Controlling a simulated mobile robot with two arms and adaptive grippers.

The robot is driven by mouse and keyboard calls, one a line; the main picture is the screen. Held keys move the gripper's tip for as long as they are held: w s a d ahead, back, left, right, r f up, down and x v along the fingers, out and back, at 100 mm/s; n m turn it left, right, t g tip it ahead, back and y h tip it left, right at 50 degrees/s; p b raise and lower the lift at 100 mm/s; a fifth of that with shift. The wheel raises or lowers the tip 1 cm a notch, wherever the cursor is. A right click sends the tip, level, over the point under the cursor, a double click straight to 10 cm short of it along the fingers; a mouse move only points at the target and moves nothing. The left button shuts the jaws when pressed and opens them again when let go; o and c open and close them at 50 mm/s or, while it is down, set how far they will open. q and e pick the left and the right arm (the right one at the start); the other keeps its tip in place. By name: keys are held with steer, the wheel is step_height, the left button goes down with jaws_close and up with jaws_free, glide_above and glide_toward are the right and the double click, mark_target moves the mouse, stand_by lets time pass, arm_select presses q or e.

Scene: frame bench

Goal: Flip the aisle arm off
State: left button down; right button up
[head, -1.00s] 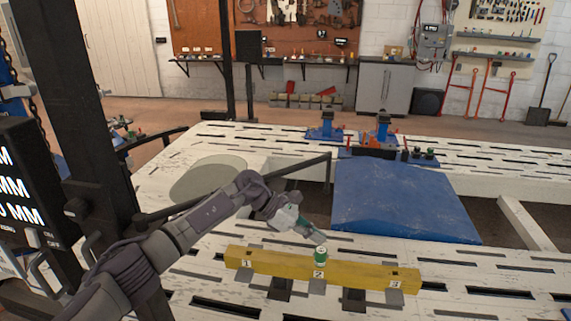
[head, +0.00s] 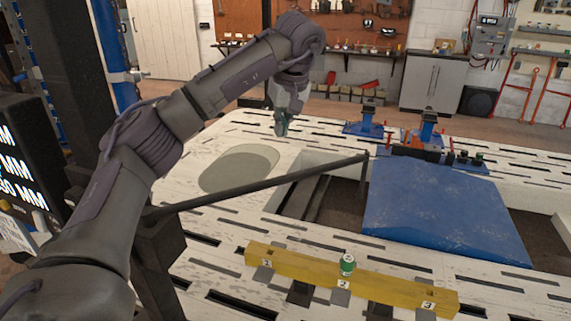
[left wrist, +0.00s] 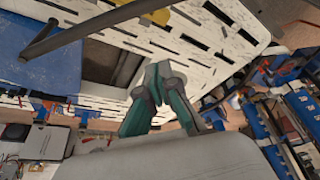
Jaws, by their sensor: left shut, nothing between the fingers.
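A long dark bar (head: 270,183), which looks like the aisle arm, reaches from the black post at left over the opening in the white bench, ending in a short upright tip near the blue panel. A dark bar, probably the same one, crosses the upper left of the left wrist view (left wrist: 85,32). My left gripper (head: 281,130) is shut and empty, pointing down in the air above the bench's far left part, apart from the bar. It also shows in the left wrist view (left wrist: 157,72). My right gripper is out of view.
A blue panel (head: 440,215) covers the middle. Blue clamps (head: 364,124) stand behind. The black post (head: 100,110) rises at left.

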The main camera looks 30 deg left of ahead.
arm_select(q)
step_height(320, 180, down, 10)
steer(key=p, duration=0.2)
steer(key=shift+d+f, duration=0.15)
steer(key=shift+d, duration=0.1)
steer(key=shift+s, duration=0.1)
stand_by(0.4)
